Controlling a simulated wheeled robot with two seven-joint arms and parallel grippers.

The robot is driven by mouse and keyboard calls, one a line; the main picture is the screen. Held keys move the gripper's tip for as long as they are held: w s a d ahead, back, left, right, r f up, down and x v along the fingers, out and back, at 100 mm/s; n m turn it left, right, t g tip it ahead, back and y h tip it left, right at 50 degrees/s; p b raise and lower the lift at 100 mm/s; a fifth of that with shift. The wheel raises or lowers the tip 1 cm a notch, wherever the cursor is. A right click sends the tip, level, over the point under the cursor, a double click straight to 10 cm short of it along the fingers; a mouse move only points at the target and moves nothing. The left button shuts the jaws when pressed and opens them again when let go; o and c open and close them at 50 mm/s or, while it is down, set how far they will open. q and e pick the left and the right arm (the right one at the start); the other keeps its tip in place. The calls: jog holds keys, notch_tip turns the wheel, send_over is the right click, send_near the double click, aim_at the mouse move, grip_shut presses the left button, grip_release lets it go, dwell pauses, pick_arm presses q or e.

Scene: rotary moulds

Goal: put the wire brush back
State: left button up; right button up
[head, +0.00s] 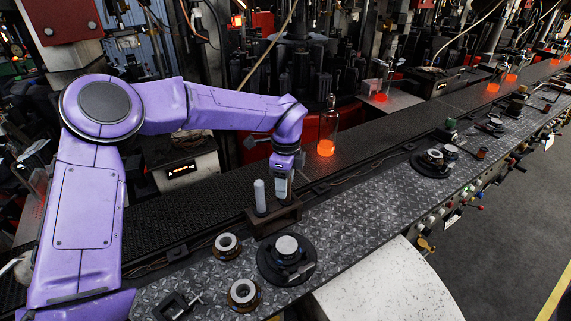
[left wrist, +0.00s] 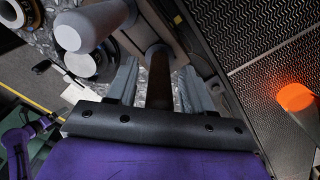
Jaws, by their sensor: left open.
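My left gripper (head: 283,188) is over the dark tool rack (head: 275,217) on the bench. In the left wrist view its two fingers (left wrist: 160,88) are apart, one on each side of a dark round handle (left wrist: 159,70). The handle stands upright in the rack, and I take it for the wire brush; its bristles are hidden. A grey rounded handle (head: 260,197) stands beside it in the rack and shows large in the left wrist view (left wrist: 85,30). My right arm shows small at the lower left of the left wrist view; its jaws are too small to read.
A round black mould (head: 287,258) and two ring-shaped parts (head: 227,245) (head: 243,293) lie on the patterned metal bench (head: 350,222) in front of the rack. A glowing orange glass piece (head: 327,140) stands on the dark conveyor (head: 385,120) behind.

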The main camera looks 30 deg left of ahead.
pick_arm(q)
notch_tip(320, 180, up, 12)
jog(key=shift+d+f+b, duration=0.1)
jog(key=shift+f+b, duration=0.05)
jog(key=shift+b, duration=0.8)
